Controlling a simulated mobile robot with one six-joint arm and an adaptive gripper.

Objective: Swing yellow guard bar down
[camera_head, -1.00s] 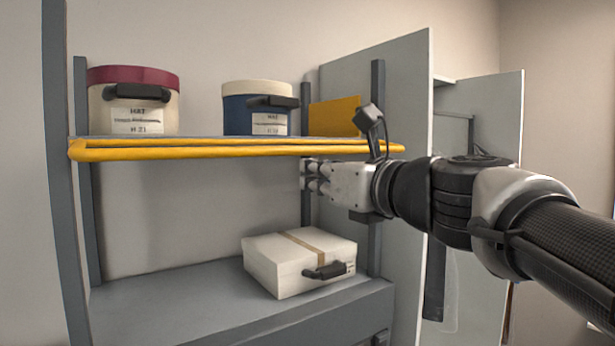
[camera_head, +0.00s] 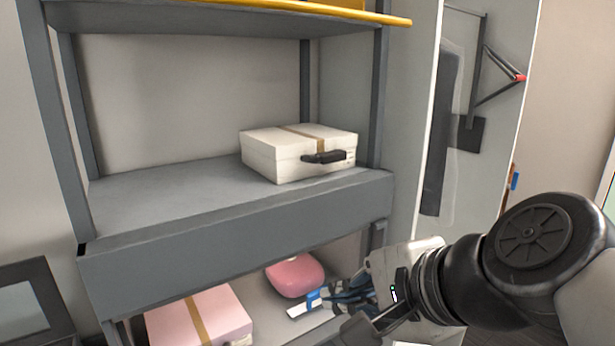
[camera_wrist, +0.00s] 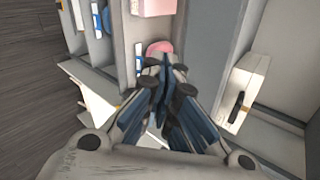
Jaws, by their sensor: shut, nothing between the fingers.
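The yellow guard bar (camera_head: 395,19) shows only in part at the top edge of the head view. It lies level along the front edge of the upper shelf, and the rest is cut off by the frame. My gripper (camera_head: 335,297) is far below the bar, at the right side of the rack by the lower compartment. It is shut and holds nothing. In the wrist view my gripper's blue-grey fingers (camera_wrist: 165,80) are together. I cannot make out the bar in the wrist view.
A white box (camera_head: 300,153) with a dark handle stands on the middle shelf (camera_head: 130,210). Below are a pink box (camera_head: 190,322), a rounded pink item (camera_head: 295,276) and a small blue and white item near my fingers. A grey panel stands right of the rack.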

